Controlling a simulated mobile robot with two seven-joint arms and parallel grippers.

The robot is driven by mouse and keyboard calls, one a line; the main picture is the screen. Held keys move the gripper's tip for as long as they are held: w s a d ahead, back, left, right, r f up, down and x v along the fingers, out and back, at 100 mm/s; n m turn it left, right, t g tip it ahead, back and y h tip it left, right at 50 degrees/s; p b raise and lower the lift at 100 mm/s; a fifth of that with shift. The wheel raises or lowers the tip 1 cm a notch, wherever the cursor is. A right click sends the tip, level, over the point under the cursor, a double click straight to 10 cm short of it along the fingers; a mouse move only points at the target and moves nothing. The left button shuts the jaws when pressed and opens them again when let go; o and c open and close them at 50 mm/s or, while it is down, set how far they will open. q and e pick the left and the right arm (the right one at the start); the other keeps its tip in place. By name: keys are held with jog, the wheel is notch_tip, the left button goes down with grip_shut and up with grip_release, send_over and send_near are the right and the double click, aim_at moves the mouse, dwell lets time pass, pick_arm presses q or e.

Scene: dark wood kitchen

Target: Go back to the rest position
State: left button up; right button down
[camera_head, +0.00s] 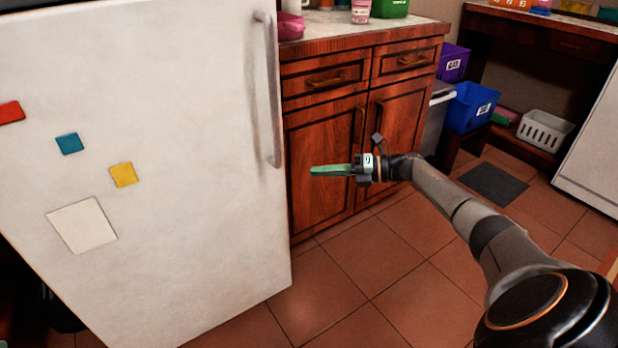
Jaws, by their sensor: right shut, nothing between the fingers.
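My right gripper (318,171) has green fingers that are shut with nothing between them. It points left, in front of the dark wood cabinet (322,150), near the lower end of the fridge handle (268,100). My right arm reaches in from the lower right corner, above the tiled floor. My left gripper and left arm are not in view.
A white fridge (190,190) with coloured magnets fills the left side, its door shut. The counter (345,22) holds a pink bowl (290,27) and a green box (389,8). Blue (470,107) and white (544,131) baskets stand right. Tiled floor (385,255) is clear below.

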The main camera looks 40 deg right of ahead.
jog(key=shift+s+d, duration=0.1)
jog(key=shift+d, duration=0.2)
